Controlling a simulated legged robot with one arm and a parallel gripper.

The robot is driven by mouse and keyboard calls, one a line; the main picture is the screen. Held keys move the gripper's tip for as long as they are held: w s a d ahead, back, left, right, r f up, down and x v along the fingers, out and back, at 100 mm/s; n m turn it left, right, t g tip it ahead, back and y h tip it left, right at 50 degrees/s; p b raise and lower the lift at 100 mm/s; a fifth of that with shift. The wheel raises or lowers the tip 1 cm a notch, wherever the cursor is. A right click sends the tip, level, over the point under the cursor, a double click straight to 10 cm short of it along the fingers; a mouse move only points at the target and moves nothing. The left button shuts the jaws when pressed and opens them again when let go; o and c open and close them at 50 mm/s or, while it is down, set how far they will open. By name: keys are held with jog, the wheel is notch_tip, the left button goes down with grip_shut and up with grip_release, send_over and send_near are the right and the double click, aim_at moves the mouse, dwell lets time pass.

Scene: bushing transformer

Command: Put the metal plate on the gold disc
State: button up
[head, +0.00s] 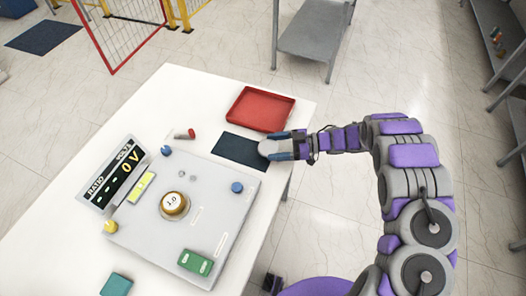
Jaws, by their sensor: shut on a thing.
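The metal plate (266,147) is a small, light grey round piece at the tips of my gripper (273,148). My gripper reaches in from the right and is shut on the plate, with one finger on each side of it. It is over the right end of the dark mat; the height above the mat is hard to tell. The gold disc (174,205) is on the middle of the grey panel, to the lower left of my gripper. Its pale top is marked "1.0".
A red tray (262,108) lies behind the dark mat (235,148).

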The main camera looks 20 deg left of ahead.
aim_at(265, 151)
jog(key=a+f, duration=0.1)
jog(key=s+a+f+b, duration=0.1)
jog(key=a, duration=0.1)
jog(key=shift+s+a+f, duration=0.15)
jog(key=shift+s+a, duration=0.05)
jog(key=shift+a, duration=0.05)
jog(key=shift+a+f, duration=0.1)
jog(key=shift+a, duration=0.2)
jog(key=shift+f, duration=0.25)
jog(key=o, duration=1)
jog(key=shift+f, duration=0.1)
jog(key=shift+o, duration=0.7)
jog(key=shift+s+f, duration=0.1)
jog(key=shift+f, duration=0.05)
